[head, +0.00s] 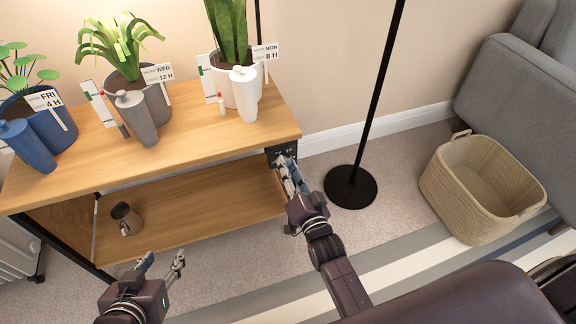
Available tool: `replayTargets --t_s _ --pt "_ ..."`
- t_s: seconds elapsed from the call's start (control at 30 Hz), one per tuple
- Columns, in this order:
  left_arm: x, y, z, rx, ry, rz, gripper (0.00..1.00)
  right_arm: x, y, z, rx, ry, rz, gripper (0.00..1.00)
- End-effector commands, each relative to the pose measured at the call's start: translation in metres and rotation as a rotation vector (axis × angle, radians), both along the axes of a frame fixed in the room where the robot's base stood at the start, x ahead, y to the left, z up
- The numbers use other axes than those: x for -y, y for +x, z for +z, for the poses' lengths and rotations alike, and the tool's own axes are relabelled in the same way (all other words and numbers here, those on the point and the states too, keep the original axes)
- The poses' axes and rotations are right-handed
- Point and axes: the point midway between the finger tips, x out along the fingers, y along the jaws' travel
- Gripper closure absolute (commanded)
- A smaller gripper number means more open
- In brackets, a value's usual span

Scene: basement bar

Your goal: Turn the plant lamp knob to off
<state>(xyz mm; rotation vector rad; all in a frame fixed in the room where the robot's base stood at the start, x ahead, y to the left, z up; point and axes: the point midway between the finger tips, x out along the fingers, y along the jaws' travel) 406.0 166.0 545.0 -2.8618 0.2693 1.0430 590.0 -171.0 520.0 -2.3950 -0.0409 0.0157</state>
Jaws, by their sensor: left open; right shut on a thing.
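A small black control box (274,153) with light markings is fixed at the right end of the wooden shelf unit, just under its top. My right gripper (284,164) reaches up to it and is shut on a small part at its face. That part, seemingly the knob, is hidden by the fingers, so its setting cannot be read. My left gripper (161,264) is open and empty, low in front of the shelf unit. No lamp head is in view.
The shelf top (190,147) holds potted plants with hour tags and bottles. A small metal pitcher (124,218) stands on the lower shelf. A black pole's round base (351,187) and a wicker basket (455,199) stand to the right, near a grey sofa (522,90).

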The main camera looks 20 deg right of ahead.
Motion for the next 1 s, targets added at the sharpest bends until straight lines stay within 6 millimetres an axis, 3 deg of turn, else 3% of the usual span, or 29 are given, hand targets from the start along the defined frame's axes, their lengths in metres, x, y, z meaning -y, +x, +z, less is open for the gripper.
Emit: replayTargets --t_s 0.17,0.4,0.9,1.0 --pt "-0.015 -0.043 -0.026 -0.212 0.046 0.016 0.59 0.000 0.000 0.002 0.001 -0.118 0.000 1.00" --pt "-0.040 -0.126 -0.053 -0.551 0.117 0.043 0.59 0.000 0.000 0.002 0.009 -0.339 0.000 1.00" --pt "-0.039 -0.125 -0.035 -0.549 0.116 0.042 0.59 0.000 0.000 0.000 0.024 -0.777 0.000 1.00" --pt "-0.039 -0.123 -0.044 -0.555 0.116 0.042 0.59 0.000 0.000 0.000 0.026 -0.840 0.000 1.00"
